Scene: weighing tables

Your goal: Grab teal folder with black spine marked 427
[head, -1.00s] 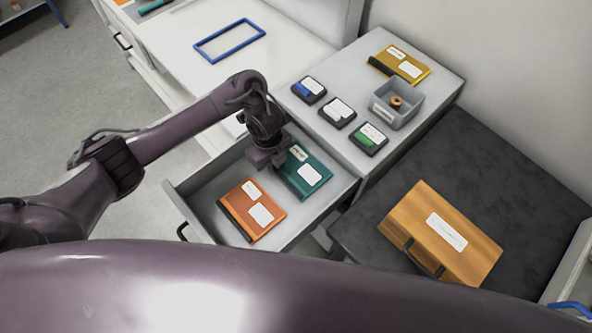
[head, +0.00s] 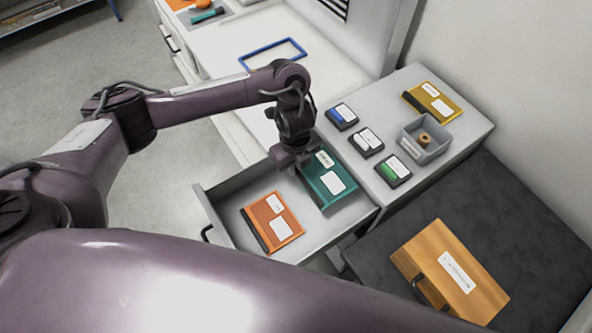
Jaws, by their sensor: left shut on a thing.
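The teal folder (head: 345,196) is at the right side of the open grey drawer (head: 226,199), with white labels on its cover. My left gripper (head: 298,167) comes down from above and is shut on the folder's left, spine side. The gripper hides much of that edge, and no number on the spine can be read. I cannot tell whether the folder touches the drawer floor. An orange folder (head: 264,214) with a dark spine lies in the drawer to the left. My right gripper is not in view.
The grey top beside the drawer holds a yellow folder (head: 443,107), a small grey bin (head: 428,155) and three dark boxes (head: 366,142). A wooden case (head: 425,253) lies on the dark surface at right. A blue frame (head: 273,50) lies on the white table.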

